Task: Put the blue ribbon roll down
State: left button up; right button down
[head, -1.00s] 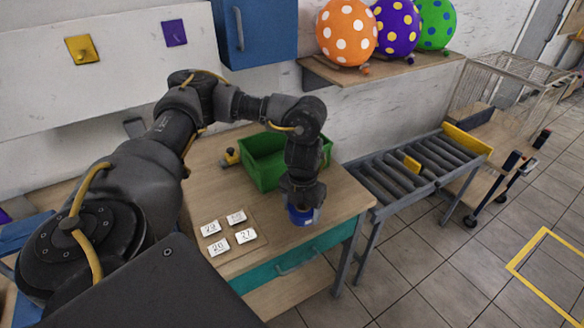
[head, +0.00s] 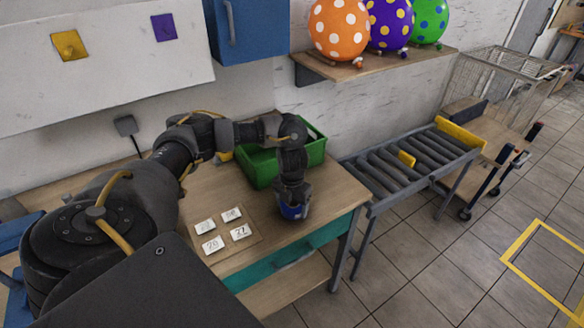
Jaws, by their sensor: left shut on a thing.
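The blue ribbon roll (head: 292,211) is in my left gripper (head: 293,205), over the front right part of the wooden table (head: 334,198). My left gripper points down and is shut on the roll. The gripper hides most of the roll, and I cannot tell whether the roll touches the tabletop. My right gripper is not in view.
A green bin (head: 262,166) stands behind the gripper on the table. Several numbered white cards (head: 213,245) lie on a board to the left. A roller conveyor (head: 400,166) adjoins the table's right side. A shelf (head: 385,68) with balloons is on the wall.

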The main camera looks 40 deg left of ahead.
pick_arm(q)
jog(key=shift+f, duration=0.15)
jog(key=shift+f, duration=0.15)
jog(key=o, duration=1)
jog(key=shift+r, duration=0.55)
notch_tip(320, 180, up, 11)
jog(key=shift+r+p, duration=0.2)
jog(key=shift+p, duration=0.45)
